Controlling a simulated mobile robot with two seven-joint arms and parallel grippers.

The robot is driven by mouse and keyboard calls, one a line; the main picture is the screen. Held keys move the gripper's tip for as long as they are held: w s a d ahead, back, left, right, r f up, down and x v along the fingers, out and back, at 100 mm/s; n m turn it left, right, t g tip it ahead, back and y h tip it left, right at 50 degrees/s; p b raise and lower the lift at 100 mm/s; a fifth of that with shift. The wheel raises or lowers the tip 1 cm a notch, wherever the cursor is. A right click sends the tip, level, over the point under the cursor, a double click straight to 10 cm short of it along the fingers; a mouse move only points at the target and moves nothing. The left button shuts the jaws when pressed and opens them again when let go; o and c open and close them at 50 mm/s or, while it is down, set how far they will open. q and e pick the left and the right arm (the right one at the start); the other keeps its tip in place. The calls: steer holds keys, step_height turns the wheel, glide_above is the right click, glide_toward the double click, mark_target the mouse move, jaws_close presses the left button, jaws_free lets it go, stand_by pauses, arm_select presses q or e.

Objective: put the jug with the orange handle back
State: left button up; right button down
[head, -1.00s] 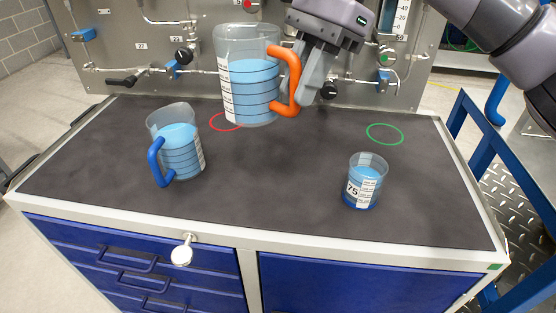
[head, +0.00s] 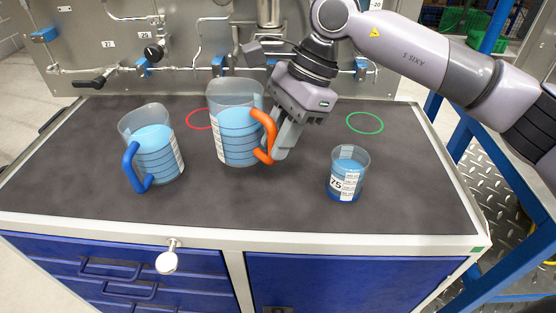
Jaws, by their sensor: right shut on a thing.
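The jug with the orange handle (head: 237,130) holds blue liquid and is upright, between the blue-handled jug and the beaker. My right gripper (head: 272,150) is shut on its orange handle (head: 266,130), from the right. The jug's base is at or very near the dark mat; I cannot tell if it touches. A red ring (head: 199,119) is marked on the mat behind and left of the jug, partly hidden by it. A green ring (head: 365,123) lies empty to the right. My left gripper is not in view.
A jug with a blue handle (head: 155,150) stands at the left and a small beaker (head: 347,175) marked 75 at the right, both with blue liquid. The panel with pipes and valves (head: 110,75) rises behind the mat (head: 270,208). The mat's front is clear.

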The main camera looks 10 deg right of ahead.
step_height(320, 180, down, 5)
steer(key=shift+f+p, duration=0.15)
steer(key=shift+p, duration=0.2)
steer(key=shift+f, duration=0.25)
steer(key=shift+f, duration=0.2)
steer(key=c, duration=1)
jaws_free()
steer(key=shift+r, duration=0.1)
